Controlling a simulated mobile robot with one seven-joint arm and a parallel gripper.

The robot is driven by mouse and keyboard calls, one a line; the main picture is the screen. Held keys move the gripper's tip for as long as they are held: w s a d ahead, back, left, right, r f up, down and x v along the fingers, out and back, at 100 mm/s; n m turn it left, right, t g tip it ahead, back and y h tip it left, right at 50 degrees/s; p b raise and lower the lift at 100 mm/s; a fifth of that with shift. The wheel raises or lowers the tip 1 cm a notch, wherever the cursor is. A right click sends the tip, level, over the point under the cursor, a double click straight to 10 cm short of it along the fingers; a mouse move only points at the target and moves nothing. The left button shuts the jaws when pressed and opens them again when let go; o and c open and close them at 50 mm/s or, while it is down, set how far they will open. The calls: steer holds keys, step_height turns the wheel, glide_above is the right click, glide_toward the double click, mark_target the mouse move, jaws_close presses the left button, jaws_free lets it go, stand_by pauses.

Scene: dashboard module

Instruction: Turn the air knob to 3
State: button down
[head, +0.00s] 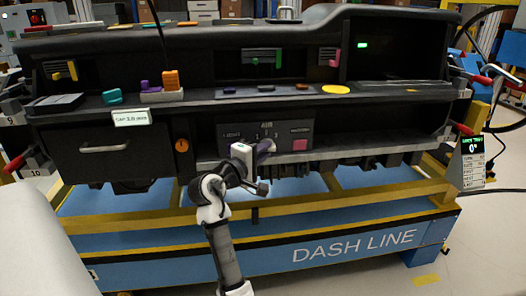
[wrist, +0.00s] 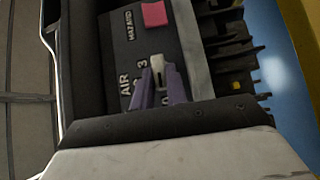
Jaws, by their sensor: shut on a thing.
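The air knob (wrist: 158,66) shows in the wrist view as a small pale piece between the two purple fingers of my gripper (wrist: 158,88). The fingers are closed around it. The AIR label and a 3 are printed on the dark panel (wrist: 125,50) beside it; other marks are partly covered by the fingers. In the head view my gripper (head: 264,147) is against the centre control panel (head: 235,131), below the AIR label. The knob is hidden there behind the gripper. I cannot tell which number the knob points to.
A pink hazard button (head: 300,145) sits right of the knob on the same panel. An orange round knob (head: 182,146) and a drawer handle (head: 104,148) lie left. The dashboard shelf above holds an orange block (head: 171,80) and a yellow disc (head: 336,89). A blue frame (head: 250,245) stands below.

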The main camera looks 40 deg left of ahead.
mark_target(274, 147)
steer(key=shift+w+d+r+m+g+y+p, duration=0.2)
steer(key=shift+w+d+m+g+y+p, duration=0.15)
steer(key=shift+m+g+y+p, duration=2.95)
steer(key=shift+w+d+r+m+g+y+p, duration=0.3)
steer(key=shift+m+g+p, duration=0.65)
steer(key=shift+g+p, duration=2.7)
steer(key=shift+w+d+r+m+g+y+p, duration=0.1)
steer(key=shift+w+d+m+g+y+p, duration=0.3)
steer(key=shift+m+g+y+p, duration=3.2)
steer(key=n+t+h+p, duration=0.3)
steer(key=t, duration=0.1)
steer(key=shift+a+p, duration=0.15)
steer(key=shift+p, duration=0.25)
steer(key=c, duration=1.4)
jaws_free()
